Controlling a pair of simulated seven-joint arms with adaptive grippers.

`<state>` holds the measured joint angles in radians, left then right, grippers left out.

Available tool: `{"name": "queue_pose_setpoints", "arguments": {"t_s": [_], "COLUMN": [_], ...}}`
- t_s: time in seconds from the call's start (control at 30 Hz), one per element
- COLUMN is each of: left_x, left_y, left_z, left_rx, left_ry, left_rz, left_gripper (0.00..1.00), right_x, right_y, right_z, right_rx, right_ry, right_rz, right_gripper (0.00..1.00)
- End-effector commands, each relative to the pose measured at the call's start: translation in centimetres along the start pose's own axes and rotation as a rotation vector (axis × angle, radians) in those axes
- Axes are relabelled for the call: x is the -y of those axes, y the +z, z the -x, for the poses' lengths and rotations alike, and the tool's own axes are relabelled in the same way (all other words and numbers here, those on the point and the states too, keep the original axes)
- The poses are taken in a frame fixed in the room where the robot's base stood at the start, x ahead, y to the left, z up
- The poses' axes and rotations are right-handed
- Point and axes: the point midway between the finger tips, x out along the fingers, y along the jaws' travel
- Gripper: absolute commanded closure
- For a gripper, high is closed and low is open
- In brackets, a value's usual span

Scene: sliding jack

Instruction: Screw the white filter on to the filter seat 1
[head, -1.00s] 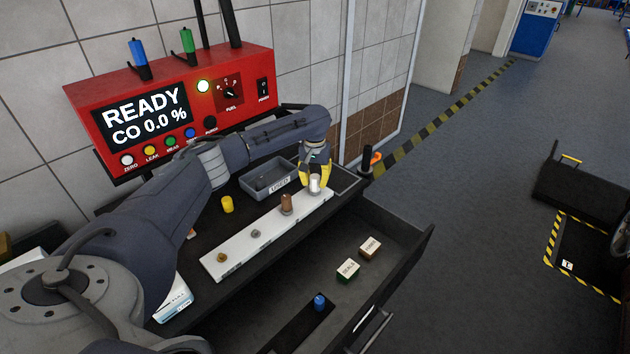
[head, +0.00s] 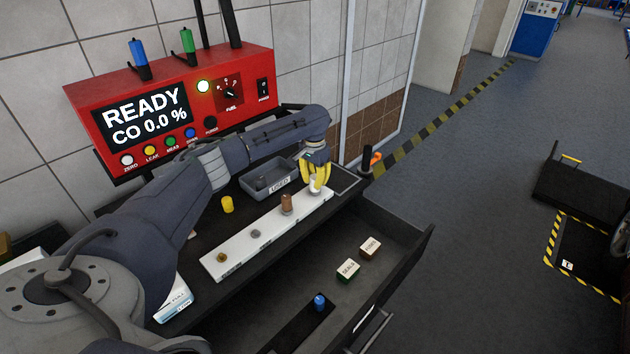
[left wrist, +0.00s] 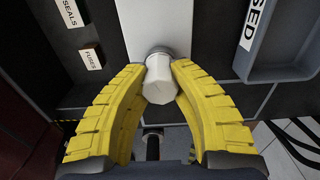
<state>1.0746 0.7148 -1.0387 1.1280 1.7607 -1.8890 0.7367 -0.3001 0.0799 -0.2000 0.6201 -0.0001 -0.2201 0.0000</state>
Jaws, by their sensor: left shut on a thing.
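The white filter (head: 315,188) is at the far right end of the white strip (head: 237,250) on the bench. In the left wrist view the filter (left wrist: 160,80) is between the two yellow fingers, in line with a grey round seat (left wrist: 158,52) on the strip. My left gripper (head: 317,186) is shut on the filter, and its fingers cover much of it in the head view. I cannot tell how far the filter is on the seat. No seat number is readable. My right gripper is not in view.
On the strip stand a brown cylinder (head: 286,203), a grey fitting (head: 256,234) and a brass fitting (head: 221,258). A grey tray marked USED (head: 262,186) is behind, near a yellow cylinder (head: 227,204). An open drawer (head: 398,268) in front holds small labelled boxes.

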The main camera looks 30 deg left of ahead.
Motion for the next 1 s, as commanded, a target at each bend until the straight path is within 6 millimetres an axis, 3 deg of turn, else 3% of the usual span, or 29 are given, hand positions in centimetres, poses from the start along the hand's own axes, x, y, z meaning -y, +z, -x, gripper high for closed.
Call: {"name": "queue_pose_setpoints", "arguments": {"t_s": [0.13,0.17,0.33,0.67,0.83,1.0], "left_x": [0.0,0.0,0.0,0.0,0.1,0.0], "left_y": [0.1,0.1,0.1,0.0,0.0,-0.1], "left_z": [-0.1,-0.1,-0.1,0.2,2.1,5.1], "left_rx": [0.003,0.003,0.002,0.001,-0.001,-0.001], "left_ry": [-0.001,-0.001,-0.001,0.0,-0.001,-0.002], "left_rz": [-0.002,-0.001,0.0,0.002,0.002,0.0], "left_gripper": [1.0,0.73,0.54,0.53,0.53,0.53], "right_x": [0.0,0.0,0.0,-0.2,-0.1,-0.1], "right_y": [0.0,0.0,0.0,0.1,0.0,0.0], "right_z": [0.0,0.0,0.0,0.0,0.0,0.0], "right_rx": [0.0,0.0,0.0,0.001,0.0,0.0], "right_ry": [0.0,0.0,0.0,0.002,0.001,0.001], "right_rz": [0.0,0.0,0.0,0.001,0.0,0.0], "right_gripper": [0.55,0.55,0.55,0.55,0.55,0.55]}}
